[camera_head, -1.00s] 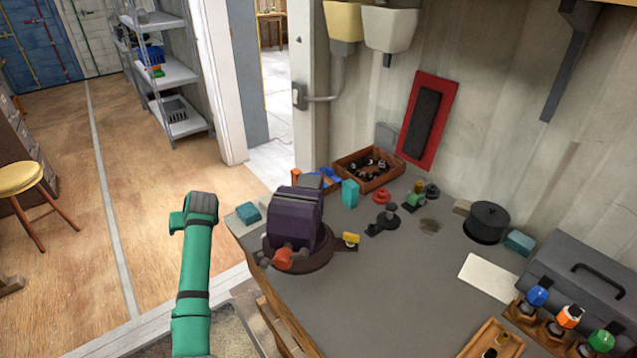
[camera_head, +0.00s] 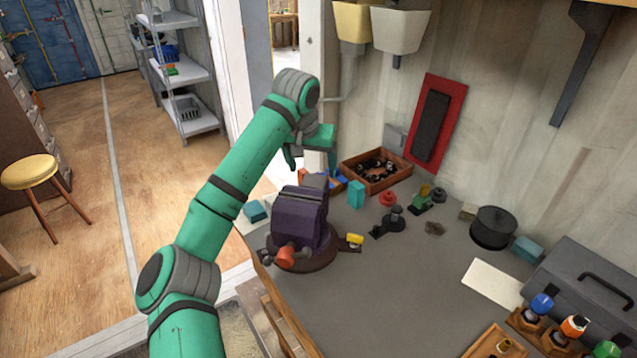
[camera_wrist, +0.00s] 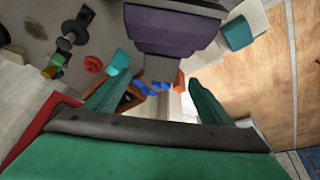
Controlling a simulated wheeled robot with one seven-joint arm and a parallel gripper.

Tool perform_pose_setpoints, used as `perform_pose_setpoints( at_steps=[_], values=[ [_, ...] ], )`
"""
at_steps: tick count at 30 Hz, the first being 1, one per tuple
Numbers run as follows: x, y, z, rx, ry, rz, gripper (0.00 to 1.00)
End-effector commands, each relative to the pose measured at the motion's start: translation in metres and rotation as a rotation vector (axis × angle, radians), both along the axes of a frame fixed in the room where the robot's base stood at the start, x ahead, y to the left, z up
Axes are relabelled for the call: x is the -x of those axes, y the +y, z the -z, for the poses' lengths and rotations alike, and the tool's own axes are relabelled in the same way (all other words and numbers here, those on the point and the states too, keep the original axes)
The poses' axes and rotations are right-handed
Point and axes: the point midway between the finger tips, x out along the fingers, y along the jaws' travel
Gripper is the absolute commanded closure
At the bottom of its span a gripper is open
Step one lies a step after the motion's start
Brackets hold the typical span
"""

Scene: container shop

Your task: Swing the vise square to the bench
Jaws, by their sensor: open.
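The vise (camera_head: 299,220) is dark purple and stands on a round brown base (camera_head: 308,262) at the bench's near left corner. An orange-red part and grey handle ends show at its near lower side. My gripper (camera_head: 311,160) hangs above and behind the vise's far end, fingers pointing down, with nothing between them. In the wrist view the vise (camera_wrist: 172,38) fills the top middle, beyond the open fingers of my gripper (camera_wrist: 158,78). I cannot tell whether a finger touches it. My arm passes left of the vise in the head view.
A wooden tray (camera_head: 349,167) of dark parts lies behind the vise. A teal block (camera_head: 356,194), a yellow-tipped piece (camera_head: 354,239) and small fixtures stand to its right. Another teal block (camera_head: 255,211) sits at the left edge. The bench middle (camera_head: 390,290) is clear.

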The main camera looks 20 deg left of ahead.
Motion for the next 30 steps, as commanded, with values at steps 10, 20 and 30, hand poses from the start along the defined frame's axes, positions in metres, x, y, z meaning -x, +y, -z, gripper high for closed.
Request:
perform_pose_setpoints(
  at_steps=[10, 20, 30],
  values=[
    [-0.023, 0.003, 0.056, 0.0, 0.001, -0.003, 0.25],
    [-0.033, 0.002, 0.078, 0.0, -0.001, -0.001, 0.25],
    [-0.033, 0.002, 0.079, 0.0, -0.002, -0.001, 0.46]
  ],
)
